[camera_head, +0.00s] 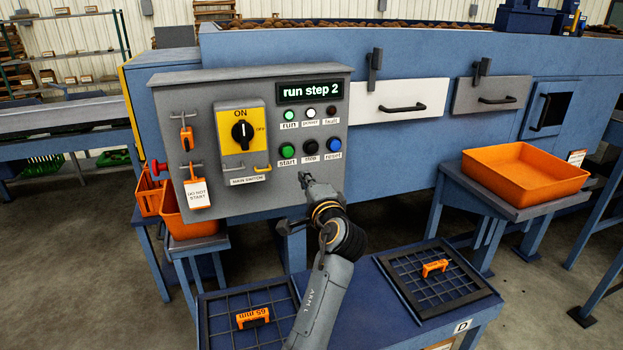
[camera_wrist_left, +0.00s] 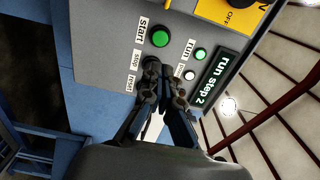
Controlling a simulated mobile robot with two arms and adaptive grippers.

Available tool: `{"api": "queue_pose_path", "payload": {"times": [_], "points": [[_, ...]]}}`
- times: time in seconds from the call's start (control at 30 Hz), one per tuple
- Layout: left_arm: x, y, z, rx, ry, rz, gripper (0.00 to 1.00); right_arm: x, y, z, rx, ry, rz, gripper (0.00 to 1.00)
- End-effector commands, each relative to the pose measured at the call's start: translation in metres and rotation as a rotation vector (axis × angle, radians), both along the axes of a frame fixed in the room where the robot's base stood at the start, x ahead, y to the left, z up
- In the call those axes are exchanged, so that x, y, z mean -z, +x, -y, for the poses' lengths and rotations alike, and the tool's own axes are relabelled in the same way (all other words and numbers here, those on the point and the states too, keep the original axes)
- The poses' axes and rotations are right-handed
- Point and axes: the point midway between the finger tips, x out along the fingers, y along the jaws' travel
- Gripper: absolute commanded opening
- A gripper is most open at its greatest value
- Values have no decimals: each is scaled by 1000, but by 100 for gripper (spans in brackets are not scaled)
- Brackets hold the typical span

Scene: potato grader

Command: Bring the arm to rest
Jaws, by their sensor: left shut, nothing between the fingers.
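My left gripper (camera_head: 306,180) is shut and empty in the head view, just below the black stop button (camera_head: 310,147) on the grey control panel (camera_head: 225,85). The left wrist view shows its closed fingertips (camera_wrist_left: 163,68) in front of the panel, covering part of the button row. My left arm (camera_head: 325,290) reaches up from the bottom of the head view. The display (camera_head: 310,91) reads "run step 2". The run lamp (camera_head: 289,115) is lit green. The main switch (camera_head: 241,131) points to ON. My right gripper is in neither view.
A blue table with two grid screens (camera_head: 408,292) with orange handles lies below the panel. An orange tray (camera_head: 525,168) stands on a stand at the right. A "do not start" tag (camera_head: 197,192) hangs at the panel's left. Open floor shows at the left.

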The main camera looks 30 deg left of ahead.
Motion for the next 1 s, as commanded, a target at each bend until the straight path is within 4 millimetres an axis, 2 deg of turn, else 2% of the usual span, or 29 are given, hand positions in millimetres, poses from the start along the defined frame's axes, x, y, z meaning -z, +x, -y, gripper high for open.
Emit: {"api": "queue_pose_path", "payload": {"times": [0.27, 0.37, 0.43, 0.57, 0.7, 0.83, 1.0], "points": [[5, -2, 0, 1, -12, 0, 0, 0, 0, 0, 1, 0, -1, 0], [30, -14, 0, 10, -82, 0, 0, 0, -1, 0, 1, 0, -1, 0], [62, -30, 2, 20, -180, -1, 0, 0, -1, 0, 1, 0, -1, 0], [139, -79, 16, 38, -444, -16, 0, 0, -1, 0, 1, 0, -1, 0], [212, -147, 47, 28, -753, -70, 0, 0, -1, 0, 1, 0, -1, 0], [258, -211, 82, -9, -1001, -151, 0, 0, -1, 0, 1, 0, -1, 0], [285, -275, 118, -67, -1211, -249, 0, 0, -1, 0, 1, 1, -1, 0]]}}
